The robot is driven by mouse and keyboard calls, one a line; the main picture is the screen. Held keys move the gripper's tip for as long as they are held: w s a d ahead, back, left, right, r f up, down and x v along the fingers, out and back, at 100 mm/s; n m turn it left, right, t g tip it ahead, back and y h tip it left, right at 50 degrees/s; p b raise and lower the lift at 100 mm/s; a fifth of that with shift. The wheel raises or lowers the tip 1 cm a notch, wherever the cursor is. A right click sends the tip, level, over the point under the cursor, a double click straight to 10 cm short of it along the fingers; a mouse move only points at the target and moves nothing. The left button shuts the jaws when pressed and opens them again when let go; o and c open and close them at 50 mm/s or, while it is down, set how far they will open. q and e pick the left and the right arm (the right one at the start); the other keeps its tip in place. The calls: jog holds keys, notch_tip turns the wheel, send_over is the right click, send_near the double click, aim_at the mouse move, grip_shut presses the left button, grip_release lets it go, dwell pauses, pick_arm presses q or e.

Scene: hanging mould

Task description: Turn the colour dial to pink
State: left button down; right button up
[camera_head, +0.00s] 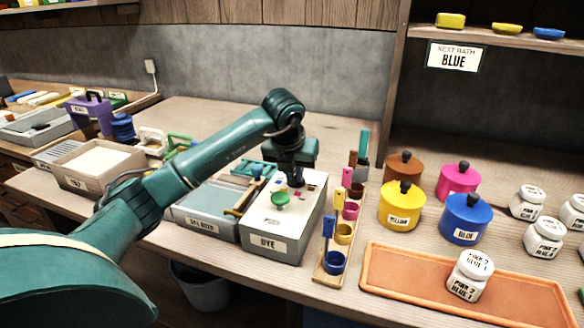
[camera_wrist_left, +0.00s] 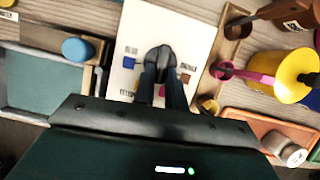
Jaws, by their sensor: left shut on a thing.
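The white-topped box labelled DYE (camera_head: 262,243) stands on the bench, and my left gripper (camera_head: 295,182) points straight down onto its top. In the left wrist view the two dark fingers (camera_wrist_left: 163,85) are shut on the black dial knob (camera_wrist_left: 158,54). Around the knob are coloured patches: blue (camera_wrist_left: 129,62) at upper left, brown (camera_wrist_left: 185,77) at right, one by the word YELLOW at lower left, and a bit of pink (camera_wrist_left: 161,91) between the fingers. Which colour the dial points to cannot be told. My right gripper is not in view.
A wooden rack of small coloured cups and brushes (camera_head: 333,262) stands close on the right, with lidded dye pots (camera_head: 401,207) and an orange tray (camera_head: 400,272) beyond. A sign on the shelf reads NEXT BATH BLUE (camera_head: 454,58).

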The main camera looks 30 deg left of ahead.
pick_arm(q)
jog(key=shift+w+d+r+n+g+y+p, duration=0.15)
jog(key=shift+n+y, duration=0.2)
jog(key=shift+n, duration=0.6)
jog(key=shift+w+d+f+n+g+y+p, duration=0.15)
jog(key=shift+n+y, duration=0.2)
jog(key=shift+n, duration=0.6)
jog(key=shift+s+r, duration=0.1)
jog(key=c, duration=1.4)
grip_release()
jog(key=shift+c, duration=0.2)
jog(key=p+v, duration=0.1)
jog(key=v, duration=1.2)
